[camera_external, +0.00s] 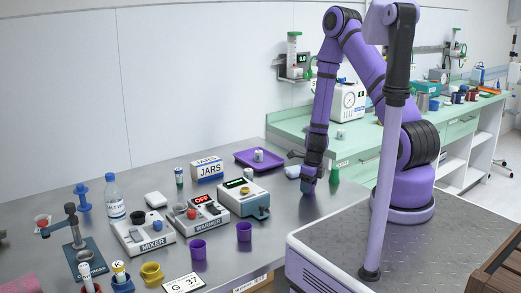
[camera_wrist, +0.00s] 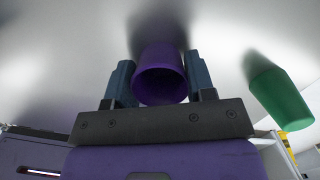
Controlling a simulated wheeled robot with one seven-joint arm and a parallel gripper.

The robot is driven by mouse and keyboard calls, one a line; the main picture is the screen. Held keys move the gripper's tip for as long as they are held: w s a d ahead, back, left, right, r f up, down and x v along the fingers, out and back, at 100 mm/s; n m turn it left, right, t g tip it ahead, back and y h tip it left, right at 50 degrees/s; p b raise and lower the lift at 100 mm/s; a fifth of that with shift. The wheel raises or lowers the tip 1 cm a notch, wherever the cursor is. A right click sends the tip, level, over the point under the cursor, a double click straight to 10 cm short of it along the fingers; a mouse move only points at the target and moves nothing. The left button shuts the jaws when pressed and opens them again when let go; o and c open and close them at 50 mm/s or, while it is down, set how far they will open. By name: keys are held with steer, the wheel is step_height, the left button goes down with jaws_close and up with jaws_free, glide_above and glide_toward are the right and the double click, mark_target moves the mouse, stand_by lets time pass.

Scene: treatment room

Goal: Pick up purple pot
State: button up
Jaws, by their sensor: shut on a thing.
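A purple pot (camera_wrist: 160,60) is between the two blue fingers of my gripper (camera_wrist: 160,82) in the wrist view, its round opening facing the camera. My gripper is shut on it. In the external view my gripper (camera_external: 308,188) points down, low over the grey bench near its right end. The held pot is hard to make out there, and I cannot tell whether it touches the bench. Two more purple pots stand on the bench: one near the front (camera_external: 198,249) and one to its right (camera_external: 244,232).
A green object (camera_external: 335,175) stands close to the right of my gripper and also shows in the wrist view (camera_wrist: 282,98). A white device (camera_external: 232,196), a purple tray (camera_external: 242,158) and a JARS box (camera_external: 206,171) are to the left.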

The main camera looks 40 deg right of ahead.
steer(key=shift+r, duration=0.15)
step_height(320, 180, up, 10)
stand_by(0.7)
